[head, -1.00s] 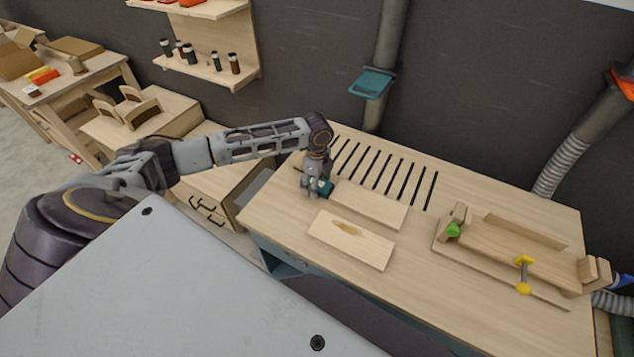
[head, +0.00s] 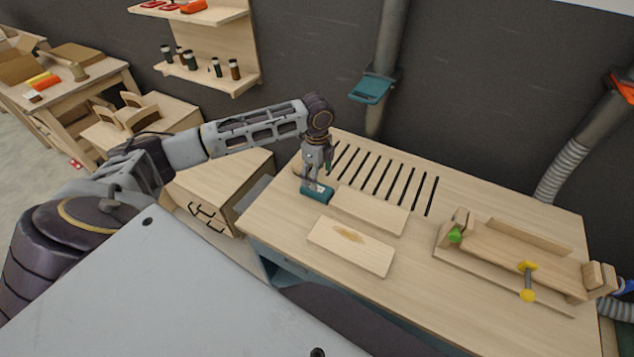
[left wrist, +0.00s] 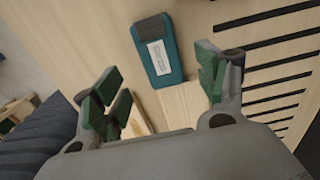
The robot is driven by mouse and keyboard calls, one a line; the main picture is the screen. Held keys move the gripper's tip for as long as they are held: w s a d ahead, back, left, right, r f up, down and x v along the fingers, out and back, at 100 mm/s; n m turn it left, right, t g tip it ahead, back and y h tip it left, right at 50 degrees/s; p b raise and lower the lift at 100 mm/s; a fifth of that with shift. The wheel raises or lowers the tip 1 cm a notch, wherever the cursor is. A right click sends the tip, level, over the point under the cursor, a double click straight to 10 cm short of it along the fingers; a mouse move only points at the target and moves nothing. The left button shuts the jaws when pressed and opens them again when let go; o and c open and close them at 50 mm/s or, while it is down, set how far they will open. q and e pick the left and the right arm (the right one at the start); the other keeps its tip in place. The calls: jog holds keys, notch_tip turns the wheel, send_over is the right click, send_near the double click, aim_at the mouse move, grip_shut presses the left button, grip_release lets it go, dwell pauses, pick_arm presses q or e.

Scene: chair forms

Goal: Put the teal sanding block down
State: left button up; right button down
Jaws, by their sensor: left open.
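The teal sanding block (head: 317,193) lies on the wooden workbench (head: 280,215), close to the left end of a pale board. In the left wrist view the block (left wrist: 160,52) shows its dark top part and a white label, between and beyond the fingers. My left gripper (head: 317,176) is just above the block in the head view. In the left wrist view the left gripper (left wrist: 160,95) has its green-padded fingers wide apart, with nothing between them. My right gripper is not in view.
Two pale boards, one plain (head: 368,211) and one with a brown patch (head: 350,246), lie right of the block. Dark slots (head: 385,178) run behind them. A wooden jig (head: 520,258) with yellow and green knobs stands at the right. The bench front is clear.

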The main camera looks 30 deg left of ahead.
pick_arm(q)
jog(key=shift+r, duration=2.5)
jog(key=shift+o, duration=0.4)
